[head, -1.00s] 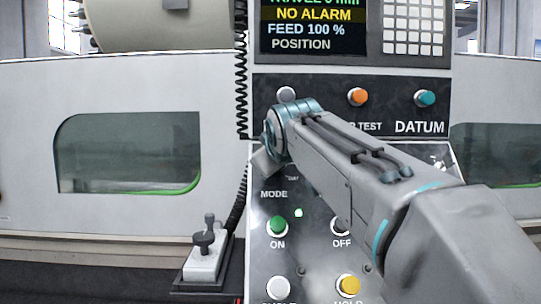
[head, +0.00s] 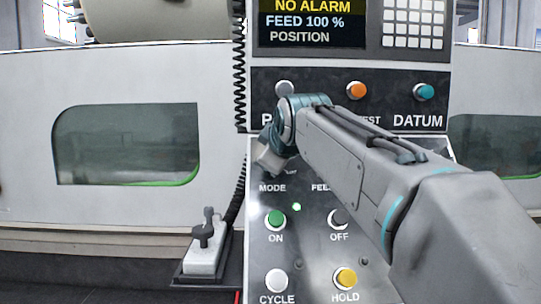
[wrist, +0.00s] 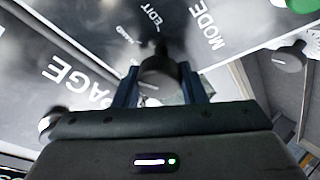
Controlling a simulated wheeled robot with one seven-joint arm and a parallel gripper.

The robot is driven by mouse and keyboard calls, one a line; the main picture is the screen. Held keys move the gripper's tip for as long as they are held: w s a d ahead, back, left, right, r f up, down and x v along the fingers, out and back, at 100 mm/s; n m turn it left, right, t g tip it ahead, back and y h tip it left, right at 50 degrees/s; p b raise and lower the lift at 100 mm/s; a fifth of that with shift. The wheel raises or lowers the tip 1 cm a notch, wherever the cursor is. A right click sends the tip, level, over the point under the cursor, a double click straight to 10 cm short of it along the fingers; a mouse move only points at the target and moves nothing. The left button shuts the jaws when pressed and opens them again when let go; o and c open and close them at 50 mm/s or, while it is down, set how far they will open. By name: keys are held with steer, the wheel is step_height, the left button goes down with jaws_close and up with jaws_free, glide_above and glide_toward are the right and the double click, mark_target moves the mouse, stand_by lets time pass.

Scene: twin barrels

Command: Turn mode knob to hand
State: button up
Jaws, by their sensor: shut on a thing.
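The mode knob (wrist: 158,72) is dark and round, and it sits between the two fingers of my gripper (wrist: 159,84) in the wrist view. The fingers are shut on its sides. A narrow dark part of the knob points up in that view, between the EDIT label (wrist: 151,14) and a smaller, blurred word (wrist: 128,33). The MODE label (wrist: 203,25) is to the right of the knob there. In the head view my gripper (head: 270,158) is just above the MODE label (head: 272,188), and it hides the knob.
A green ON button (head: 275,220), a dark OFF button (head: 339,218), a white CYCLE button (head: 276,280) and a yellow HOLD button (head: 345,279) are below. Orange (head: 356,90) and teal (head: 424,91) buttons are above. A coiled cable (head: 240,75) hangs left of the panel.

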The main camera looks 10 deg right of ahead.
steer(key=o, duration=1)
steer(key=shift+s, duration=0.1)
steer(key=b+v, duration=0.2)
steer(key=v, duration=1.1)
steer(key=shift+s+r, duration=0.2)
steer(key=shift+s, duration=0.1)
